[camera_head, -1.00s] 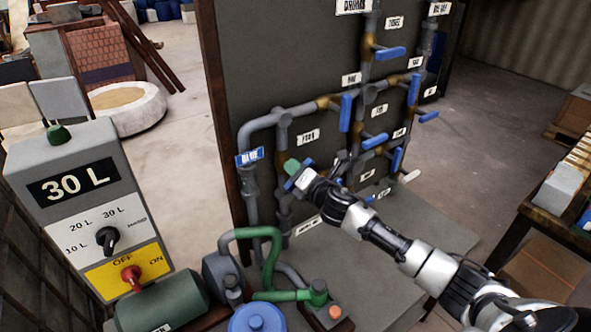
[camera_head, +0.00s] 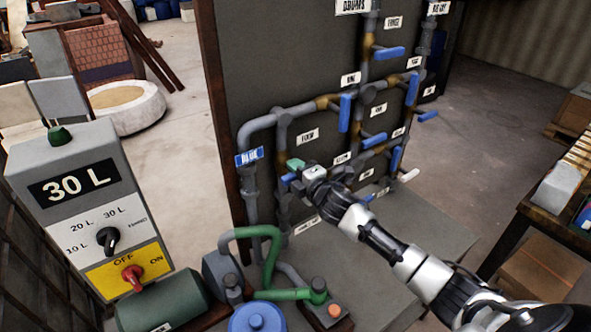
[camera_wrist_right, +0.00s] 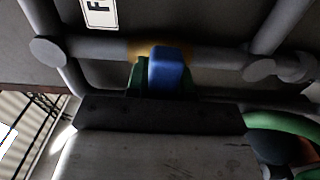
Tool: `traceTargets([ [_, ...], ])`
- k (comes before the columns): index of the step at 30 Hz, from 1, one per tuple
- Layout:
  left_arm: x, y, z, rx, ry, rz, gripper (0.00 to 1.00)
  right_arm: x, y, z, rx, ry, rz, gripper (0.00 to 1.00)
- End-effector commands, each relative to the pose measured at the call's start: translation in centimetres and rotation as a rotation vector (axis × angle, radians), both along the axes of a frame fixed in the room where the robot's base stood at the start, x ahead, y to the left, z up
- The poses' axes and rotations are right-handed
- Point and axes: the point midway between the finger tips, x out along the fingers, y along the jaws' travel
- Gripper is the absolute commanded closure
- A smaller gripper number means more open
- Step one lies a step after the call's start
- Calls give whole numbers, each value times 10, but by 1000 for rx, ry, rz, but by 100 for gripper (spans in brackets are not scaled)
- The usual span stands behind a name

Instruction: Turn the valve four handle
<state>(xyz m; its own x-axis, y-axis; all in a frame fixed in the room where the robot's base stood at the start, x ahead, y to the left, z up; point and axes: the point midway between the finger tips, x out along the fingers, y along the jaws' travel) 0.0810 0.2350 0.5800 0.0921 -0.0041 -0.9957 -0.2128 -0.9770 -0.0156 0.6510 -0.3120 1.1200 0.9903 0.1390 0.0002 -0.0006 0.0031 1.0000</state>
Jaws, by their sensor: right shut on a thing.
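The valve four handle (camera_wrist_right: 168,68) is a blue lever on a brass-coloured valve in a grey pipe, below a label starting with F in the right wrist view. In the head view a bit of blue handle (camera_head: 289,177) shows beside my right gripper (camera_head: 298,167), at the lower left of the pipe panel. My right gripper, with green fingertips, is shut on this handle; the handle's angle is largely hidden by the hand in the head view. My left gripper is out of view.
Several other blue handles stick out from the panel (camera_head: 265,50), with one close above (camera_head: 345,113). A control box (camera_head: 80,200) reading 30 L stands at left. Green pipes (camera_head: 272,258) and a pump sit below. The floor at right is partly clear.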

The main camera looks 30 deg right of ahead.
Motion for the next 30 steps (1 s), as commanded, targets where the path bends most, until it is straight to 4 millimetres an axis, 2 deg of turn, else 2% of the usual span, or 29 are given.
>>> traceTargets([
  [15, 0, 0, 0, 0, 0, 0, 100, 0, -1, 0, 23, 3, -2, 100],
  [16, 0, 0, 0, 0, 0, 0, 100, 0, -1, 0, 23, 3, -2, 75],
  [20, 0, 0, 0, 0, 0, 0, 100, 0, 0, 0, 22, 3, -1, 55],
  [21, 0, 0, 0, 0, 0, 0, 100, 0, 0, 0, 21, 3, -1, 52],
  [30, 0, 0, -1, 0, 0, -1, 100, -2, -1, -1, 18, 3, 0, 52],
])
